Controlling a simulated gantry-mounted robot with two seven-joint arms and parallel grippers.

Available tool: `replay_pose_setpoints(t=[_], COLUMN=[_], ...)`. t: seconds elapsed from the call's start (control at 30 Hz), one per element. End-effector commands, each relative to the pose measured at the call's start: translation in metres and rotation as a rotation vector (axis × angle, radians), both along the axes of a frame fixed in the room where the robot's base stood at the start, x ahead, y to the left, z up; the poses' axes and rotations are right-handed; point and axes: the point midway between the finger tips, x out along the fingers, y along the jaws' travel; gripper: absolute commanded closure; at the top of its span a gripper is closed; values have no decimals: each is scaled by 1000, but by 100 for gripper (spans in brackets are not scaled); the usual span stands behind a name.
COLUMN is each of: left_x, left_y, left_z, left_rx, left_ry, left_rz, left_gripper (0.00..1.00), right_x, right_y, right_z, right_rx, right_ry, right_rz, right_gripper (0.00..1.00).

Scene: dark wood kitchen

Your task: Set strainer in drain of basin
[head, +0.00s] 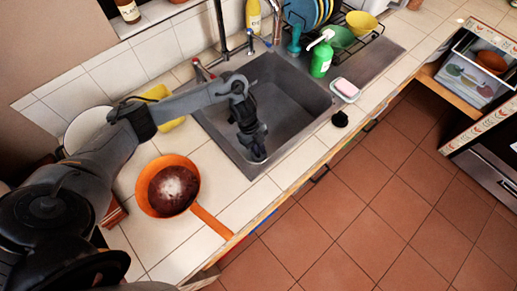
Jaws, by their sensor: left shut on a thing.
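The grey metal basin (301,106) is set into the tiled counter. My left gripper (257,150) reaches down into the basin near its front left corner and is shut on the strainer (259,157), a small, pale round thing mostly hidden by the fingers. I cannot tell whether the strainer touches the basin floor. The drain is not clearly visible; the gripper may cover it. My right gripper is not in view.
An orange pan (172,192) sits on the counter left of the basin, its handle toward the front edge. A faucet (221,27) rises behind.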

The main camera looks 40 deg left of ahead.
Motion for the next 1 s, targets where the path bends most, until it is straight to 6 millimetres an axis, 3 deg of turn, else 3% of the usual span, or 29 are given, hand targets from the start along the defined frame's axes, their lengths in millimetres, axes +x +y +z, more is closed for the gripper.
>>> replay_pose_setpoints(t=[0.3,0.33,0.5,0.77,1.0], left_x=[0,0,0,0,2], left_y=[0,0,0,0,9], left_z=[-3,-2,-2,1,24], left_rx=[0,0,0,0,1], left_ry=[0,0,0,-1,-4], left_rz=[0,0,0,0,1], left_gripper=[100,83,60,60,60], right_x=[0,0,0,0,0], right_y=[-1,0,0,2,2], right_z=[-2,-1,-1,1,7], right_rx=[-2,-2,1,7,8], right_ry=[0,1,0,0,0], right_rz=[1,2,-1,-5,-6], right_gripper=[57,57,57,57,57])
